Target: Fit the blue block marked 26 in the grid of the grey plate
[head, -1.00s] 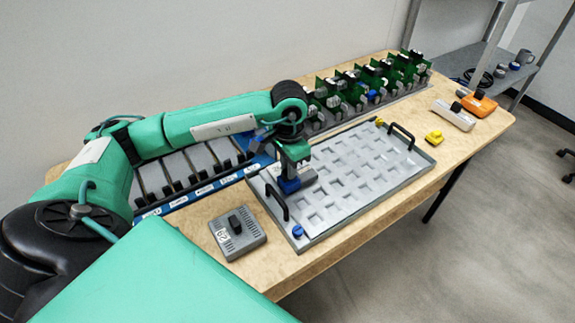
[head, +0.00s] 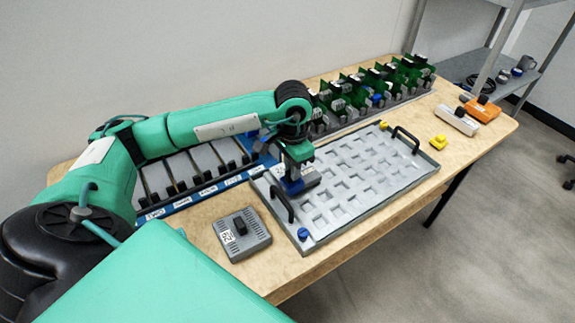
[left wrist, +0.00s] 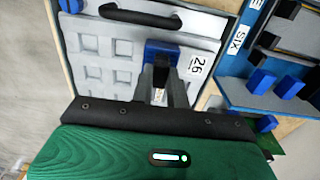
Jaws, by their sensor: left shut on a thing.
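The blue block marked 26 (head: 293,188) is at the near left end of the grey plate (head: 345,208), beside the left black handle. My left gripper (head: 293,180) points down from above and is shut on the block. The plate's grid of square recesses (left wrist: 90,76) lies left of the block there. The block's underside is hidden, so I cannot tell whether it sits in a recess. My right gripper is not in view.
A row of green circuit boards (head: 375,85) runs along the wall side. A grey box with a black knob (head: 242,235) sits at the front left. A yellow part (head: 438,142) lies right of the plate.

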